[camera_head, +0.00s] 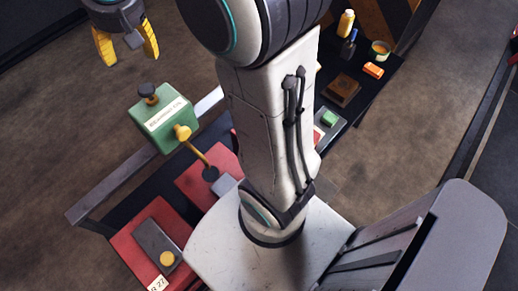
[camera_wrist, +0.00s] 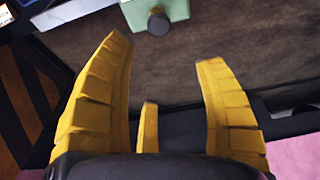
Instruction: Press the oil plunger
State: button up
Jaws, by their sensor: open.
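A green oil box (camera_head: 162,118) with a white label stands on the bench in the head view. A black plunger knob (camera_head: 148,92) sticks up from its top. My gripper (camera_head: 127,45) is open and empty, with yellow fingers, up and left of the knob in the head view. In the wrist view, my fingers (camera_wrist: 163,55) are spread, and the knob shows beyond their tips, apart from them.
A red block with a grey plate (camera_head: 156,246) lies at the front left. A yellow bottle (camera_head: 346,23), an orange block (camera_head: 373,70) and a brown box (camera_head: 342,90) stand at the back right.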

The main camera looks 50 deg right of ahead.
aim_at(141, 87)
dwell(0.4)
jog(key=shift+w+a, duration=0.1)
jog(key=shift+w, duration=0.3)
jog(key=c, duration=0.3)
jog(key=shift+w+a+f, duration=0.25)
jog(key=shift+w+f, duration=0.05)
jog(key=shift+w, duration=0.4)
jog(key=c, duration=0.3)
jog(key=shift+w, duration=0.1)
jog(key=shift+c, duration=0.9)
jog(key=c, duration=0.5)
jog(key=shift+f, duration=0.15)
grip_shut()
jog(key=x, duration=0.3)
jog(key=b+x, duration=0.1)
jog(key=x, duration=0.7)
jog(key=shift+s+f, duration=0.25)
jog(key=shift+f, duration=0.1)
jog(key=shift+f+b, duration=1)
jog(key=shift+f, duration=0.05)
